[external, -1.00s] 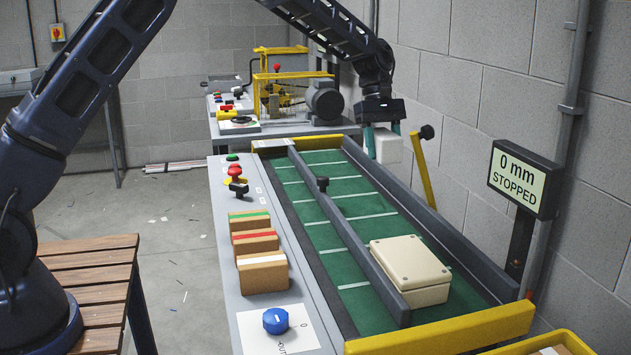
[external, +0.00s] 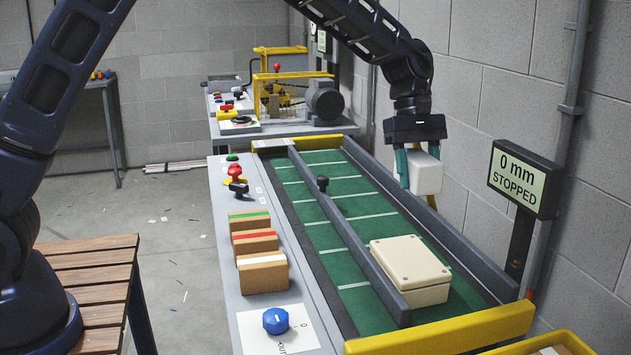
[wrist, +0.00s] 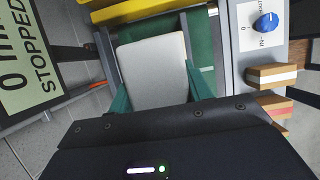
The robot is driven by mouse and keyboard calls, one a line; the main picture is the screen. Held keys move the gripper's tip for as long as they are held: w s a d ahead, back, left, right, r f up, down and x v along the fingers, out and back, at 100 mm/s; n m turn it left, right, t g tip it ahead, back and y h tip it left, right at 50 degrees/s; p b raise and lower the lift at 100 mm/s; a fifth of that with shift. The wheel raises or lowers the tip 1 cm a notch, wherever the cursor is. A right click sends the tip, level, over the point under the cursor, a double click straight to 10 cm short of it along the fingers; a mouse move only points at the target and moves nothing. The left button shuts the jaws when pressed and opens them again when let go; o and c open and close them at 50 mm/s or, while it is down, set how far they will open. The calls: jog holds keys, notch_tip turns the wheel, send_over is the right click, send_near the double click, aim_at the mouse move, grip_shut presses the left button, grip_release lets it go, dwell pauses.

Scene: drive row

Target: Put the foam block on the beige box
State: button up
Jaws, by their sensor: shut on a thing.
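The foam block (external: 425,172) is a white block held between the teal fingers of my gripper (external: 420,168). My gripper is shut on it, above the belt's right rail and behind the beige box. The beige box (external: 408,262) sits on the green belt, right of the dark divider rail. In the wrist view the white block (wrist: 153,72) fills the space between the teal fingertips (wrist: 155,88) and hides what lies behind it, so I cannot make out the beige box there.
The green belt (external: 323,212) has dark side rails and a yellow end bar (external: 440,330). Boxes with green, red and white stripes (external: 262,272) stand on the left ledge near a blue knob (external: 276,320). A display (external: 524,179) reading "0 mm STOPPED" stands at right, near the wall.

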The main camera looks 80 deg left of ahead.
aim_at(414, 261)
notch_tip(414, 261, down, 15)
jog(key=shift+f, duration=0.2)
dwell(0.4)
jog(key=shift+f, duration=0.1)
jog(key=o, duration=0.9)
jog(key=shift+o, duration=0.2)
